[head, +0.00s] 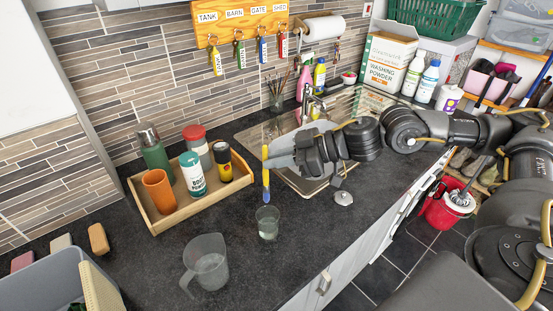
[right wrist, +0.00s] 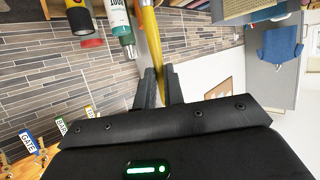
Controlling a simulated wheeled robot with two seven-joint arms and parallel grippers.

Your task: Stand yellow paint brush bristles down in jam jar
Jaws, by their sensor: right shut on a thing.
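The yellow paint brush (head: 265,176) hangs upright in the head view, its yellow part on top and a blue end pointing down. My right gripper (head: 268,161) is shut on its upper part. In the right wrist view the yellow brush (right wrist: 151,40) runs between the two fingers (right wrist: 158,88). The jam jar (head: 267,224), clear glass with pale contents, stands upright on the dark worktop. The brush's lower end shows right at the jar's rim; I cannot tell whether it is above or just inside the mouth. My left gripper is out of view.
A wooden tray (head: 157,219) with bottles and an orange cup stands left. A clear jug (head: 206,265) stands front left of the jar. A sink (head: 285,170) lies behind, with a plug (head: 343,198) to the right. Another jar with brushes (head: 277,101) stands by the wall.

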